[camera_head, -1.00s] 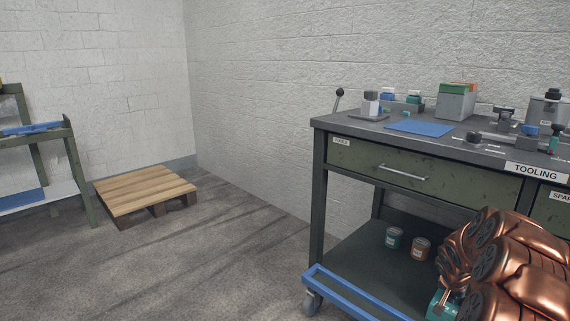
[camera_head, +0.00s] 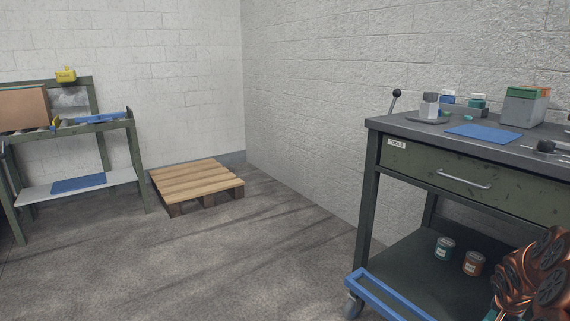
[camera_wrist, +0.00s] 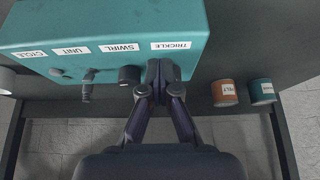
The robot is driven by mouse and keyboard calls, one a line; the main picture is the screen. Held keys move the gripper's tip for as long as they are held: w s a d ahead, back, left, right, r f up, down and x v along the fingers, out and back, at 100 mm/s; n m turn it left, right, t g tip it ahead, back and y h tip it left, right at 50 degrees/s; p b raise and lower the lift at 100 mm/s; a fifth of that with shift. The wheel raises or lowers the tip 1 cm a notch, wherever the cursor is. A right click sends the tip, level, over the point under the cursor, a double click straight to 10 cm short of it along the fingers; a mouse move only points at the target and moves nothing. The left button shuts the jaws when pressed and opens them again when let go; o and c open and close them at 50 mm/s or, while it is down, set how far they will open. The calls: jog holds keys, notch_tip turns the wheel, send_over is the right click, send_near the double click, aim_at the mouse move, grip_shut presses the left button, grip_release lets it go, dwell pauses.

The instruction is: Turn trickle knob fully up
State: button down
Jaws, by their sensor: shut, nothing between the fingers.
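A teal box (camera_wrist: 105,35) with white labels fills the upper left of the wrist view. Its labels read TRICKLE (camera_wrist: 171,45), SWIRL, UNIT and CYCLE. My gripper (camera_wrist: 164,70) is shut, its dark fingertips against or very close to the box's edge, just below the TRICKLE label. The trickle knob is not visible; the fingers cover that spot, and I cannot tell whether they touch it. A dark knob (camera_wrist: 129,75) sits below SWIRL, just left of the fingers. A dark toggle (camera_wrist: 88,78) sits below UNIT.
An orange can (camera_wrist: 224,93) and a teal can (camera_wrist: 262,92) stand right of the gripper on the cart's lower shelf. The floor between is clear.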

jog(key=shift+w+a+f+b, duration=0.1)
jog(key=shift+w+a+b, duration=0.25)
jog(key=shift+b, duration=0.7)
jog(key=shift+w+a+b, duration=0.2)
jog(key=shift+w+b, duration=0.3)
jog(key=shift+w, duration=0.1)
dwell(0.4)
jog(key=shift+a, duration=0.1)
jog(key=shift+s+a+b, duration=0.15)
jog(key=shift+a+b, duration=0.1)
jog(key=shift+b, duration=0.2)
jog(key=shift+r+p, duration=1.6)
jog(key=shift+r, duration=1.55)
